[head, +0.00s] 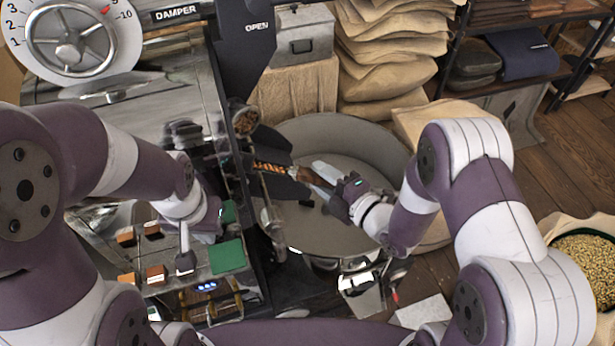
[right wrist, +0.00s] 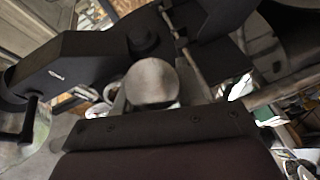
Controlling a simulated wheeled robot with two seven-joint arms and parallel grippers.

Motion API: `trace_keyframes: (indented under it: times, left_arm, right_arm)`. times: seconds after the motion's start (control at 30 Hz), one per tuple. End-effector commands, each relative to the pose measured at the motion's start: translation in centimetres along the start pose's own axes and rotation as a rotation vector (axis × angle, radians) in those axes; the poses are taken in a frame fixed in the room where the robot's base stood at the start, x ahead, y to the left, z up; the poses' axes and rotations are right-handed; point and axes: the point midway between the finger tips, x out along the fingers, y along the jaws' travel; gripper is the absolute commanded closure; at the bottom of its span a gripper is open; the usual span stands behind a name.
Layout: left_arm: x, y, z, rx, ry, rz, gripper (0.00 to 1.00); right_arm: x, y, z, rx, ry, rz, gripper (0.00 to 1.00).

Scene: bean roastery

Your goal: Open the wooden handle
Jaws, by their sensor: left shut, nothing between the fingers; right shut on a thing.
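The wooden handle (head: 312,177) is a short brown grip at the end of a dark bar with orange marks, in front of the roaster and above the round grey cooling pan (head: 345,140). My right gripper (head: 328,186) reaches it from the right and is shut on it, its fingers covering the handle's outer end. My left gripper (head: 184,135) is shut and empty over the roaster's front, well left of the handle. In the right wrist view a rounded grey end (right wrist: 152,82) and dark parts fill the middle; I cannot tell the wooden handle there.
A small panel with a green pad (head: 226,257) lies below my left gripper. Stacked sacks (head: 385,60) stand behind the pan. A sack of beans (head: 588,262) stands at the right.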

Motion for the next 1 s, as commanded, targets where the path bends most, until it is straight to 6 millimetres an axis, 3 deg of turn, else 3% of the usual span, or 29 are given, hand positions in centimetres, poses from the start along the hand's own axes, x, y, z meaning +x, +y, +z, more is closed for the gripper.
trace_keyframes:
  times: [0.47,0.5,0.53,0.87,1.0]
  left_arm:
    - [0.4,0.0,0.0,0.0,0.0,0.0,1.0]
    - [0.4,0.0,0.0,0.0,0.0,0.0,1.0]
    - [0.4,0.0,0.0,0.0,0.0,0.0,1.0]
    - [0.5,0.0,0.1,0.0,0.0,0.0,1.0]
    - [1.0,0.0,0.1,0.0,0.0,0.0,1.0]
  right_arm:
    - [-0.9,0.0,0.6,0.001,0.0,-0.001,1.0]
    - [-0.9,-0.1,0.6,0.002,0.0,-0.001,0.52]
    - [-0.9,0.0,0.6,0.002,0.001,-0.001,0.42]
    - [-1.1,0.0,0.6,0.001,0.001,0.0,0.41]
    - [-2.6,-0.1,0.7,0.001,-0.002,0.002,0.41]
